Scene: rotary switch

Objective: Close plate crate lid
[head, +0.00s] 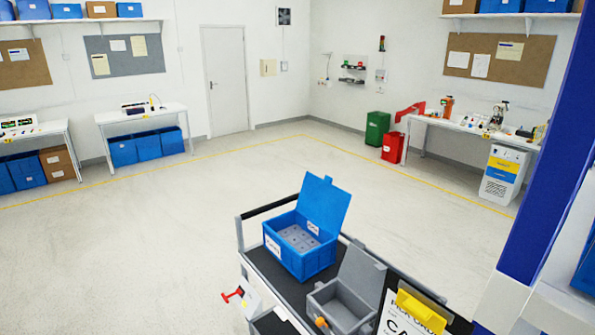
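A blue crate (315,262) with a white label on its front stands on the dark top of a cart. Its blue lid (326,203) is open and stands up at its back right side, leaning slightly back. Flat grey plates (298,238) lie inside it, so I take it as the plate crate. Neither of my grippers shows in the head view.
A smaller grey box (338,308) with its lid (361,277) raised stands beside the crate. A yellow clip (420,311) holds a paper sheet at the cart's right. A red handle (232,295) sticks out at the cart's left. Open floor lies beyond.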

